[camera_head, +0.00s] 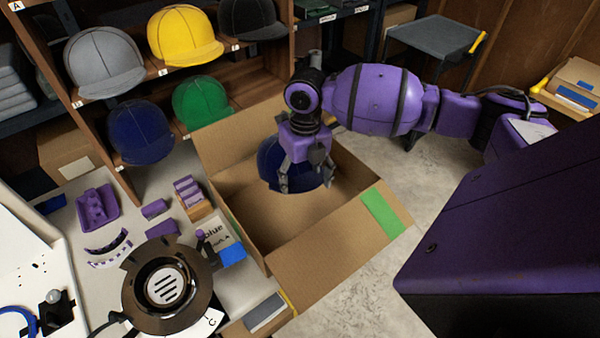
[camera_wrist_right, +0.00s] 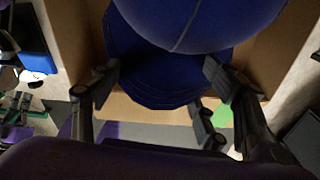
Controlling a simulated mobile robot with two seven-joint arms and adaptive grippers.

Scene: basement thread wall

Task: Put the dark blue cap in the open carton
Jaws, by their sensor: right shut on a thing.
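The dark blue cap (camera_head: 272,160) is in my right gripper (camera_head: 302,185), within the opening of the open carton (camera_head: 335,240). The fingers are closed around the cap near its brim, and they hide part of it. In the right wrist view the cap's crown (camera_wrist_right: 200,20) and brim (camera_wrist_right: 150,75) show between the fingers of the right gripper (camera_wrist_right: 165,85). The carton's flaps stand open and a green label is on its right side. I cannot tell whether the cap touches the carton's floor. My left gripper is not in view.
Another dark blue cap (camera_head: 140,132) is on the shelf at left, near grey (camera_head: 104,62), yellow (camera_head: 184,35) and green (camera_head: 201,102) caps. Small purple items (camera_head: 97,207) lie on the table left of the carton. Bare floor (camera_head: 440,180) shows right of the carton.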

